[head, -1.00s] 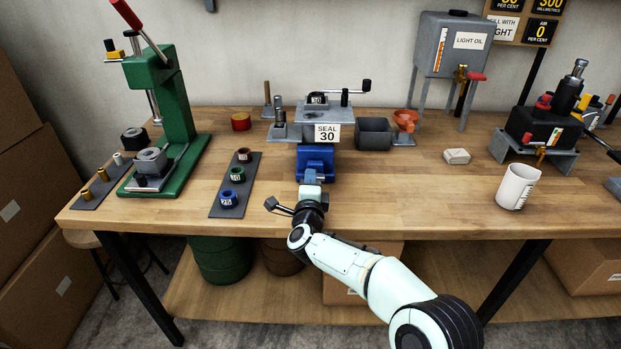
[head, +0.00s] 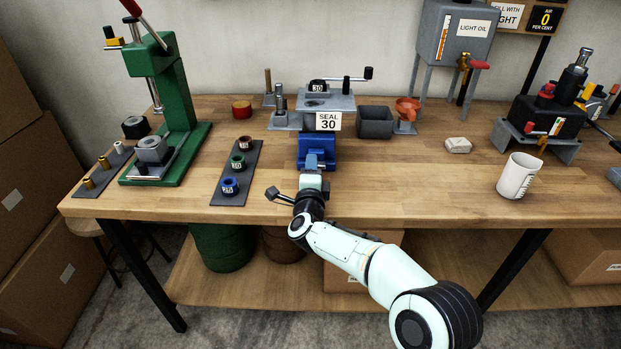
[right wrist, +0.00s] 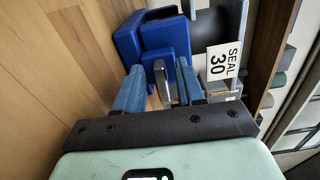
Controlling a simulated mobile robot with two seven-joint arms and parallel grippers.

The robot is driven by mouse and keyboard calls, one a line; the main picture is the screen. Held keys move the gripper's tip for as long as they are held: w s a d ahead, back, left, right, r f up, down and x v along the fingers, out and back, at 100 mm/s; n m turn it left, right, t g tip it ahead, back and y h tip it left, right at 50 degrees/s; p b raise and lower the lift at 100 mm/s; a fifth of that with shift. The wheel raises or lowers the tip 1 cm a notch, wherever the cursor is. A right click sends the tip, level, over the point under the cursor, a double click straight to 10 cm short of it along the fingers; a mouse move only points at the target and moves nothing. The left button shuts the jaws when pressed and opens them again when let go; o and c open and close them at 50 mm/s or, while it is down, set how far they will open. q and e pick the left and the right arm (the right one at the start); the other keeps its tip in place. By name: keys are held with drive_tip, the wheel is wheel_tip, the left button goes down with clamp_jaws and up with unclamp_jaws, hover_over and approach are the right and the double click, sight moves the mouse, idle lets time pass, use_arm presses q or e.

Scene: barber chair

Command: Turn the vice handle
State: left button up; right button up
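The blue vice (head: 317,149) stands at the front of the workbench in the head view, below the SEAL 30 sign. It also shows in the right wrist view (right wrist: 160,36). My right gripper (head: 313,161) reaches in from below, just in front of the vice. In the right wrist view its two blue fingers (right wrist: 161,84) are apart. A grey metal bar, which looks like the vice handle (right wrist: 161,78), stands between them. There is a visible gap beside the bar, and I cannot tell whether either finger touches it. My left gripper is out of view.
A grey fixture with the SEAL 30 sign (head: 328,122) is just behind the vice. A dark strip with several rings (head: 238,165) lies to the left, beside a green press (head: 176,85).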

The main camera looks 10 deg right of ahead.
drive_tip(key=v, duration=1.3)
drive_tip(key=shift+s, duration=0.15)
